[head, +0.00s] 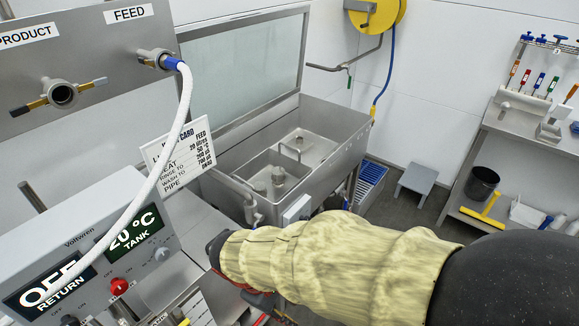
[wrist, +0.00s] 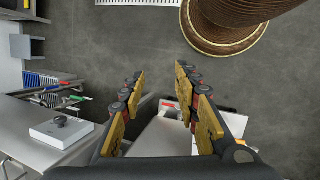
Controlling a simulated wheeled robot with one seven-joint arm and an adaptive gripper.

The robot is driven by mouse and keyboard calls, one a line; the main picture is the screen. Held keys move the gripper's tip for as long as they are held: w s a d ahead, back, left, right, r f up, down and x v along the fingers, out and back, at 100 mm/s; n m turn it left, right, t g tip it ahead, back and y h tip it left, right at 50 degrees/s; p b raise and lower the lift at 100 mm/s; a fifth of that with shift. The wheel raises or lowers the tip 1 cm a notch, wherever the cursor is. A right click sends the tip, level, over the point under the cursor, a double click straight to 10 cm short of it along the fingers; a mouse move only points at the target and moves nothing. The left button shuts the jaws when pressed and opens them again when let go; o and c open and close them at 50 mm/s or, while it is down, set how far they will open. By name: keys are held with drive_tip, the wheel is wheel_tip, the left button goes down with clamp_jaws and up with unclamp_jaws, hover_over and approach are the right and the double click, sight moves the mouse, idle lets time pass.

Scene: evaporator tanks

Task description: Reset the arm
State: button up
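My arm, in a pale yellow ribbed sleeve, reaches from the right edge to the middle of the head view. Its end is over the steel bench edge, in front of the sink unit. In the wrist view, my gripper (wrist: 160,72) is open, its two yellow-padded fingers well apart. Nothing is held between them. The gripper points down past steel surfaces toward the grey floor. In the head view the sleeve hides most of the gripper; only dark and red parts show beneath it.
A control box (head: 100,250) reading OFF and 20 °C stands left, with a white hose (head: 178,130) arching to the FEED port. The steel tank (head: 325,125) lies behind my arm. A tool shelf (head: 530,125) stands right.

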drive_tip(key=s+d+r+m+t+y, duration=0.2)
drive_tip(key=d+r+m, duration=0.4)
drive_tip(key=d+r, duration=0.3)
drive_tip(key=s+d+r+m+t+y+p, duration=0.1)
drive_tip(key=s+d+r+m+t+y, duration=0.1)
drive_tip(key=d+r+m, duration=0.4)
drive_tip(key=d+r+t, duration=0.1)
drive_tip(key=d+r, duration=0.2)
drive_tip(key=shift+s+d+r, duration=0.25)
drive_tip(key=shift+s+d, duration=0.05)
drive_tip(key=shift+d, duration=0.05)
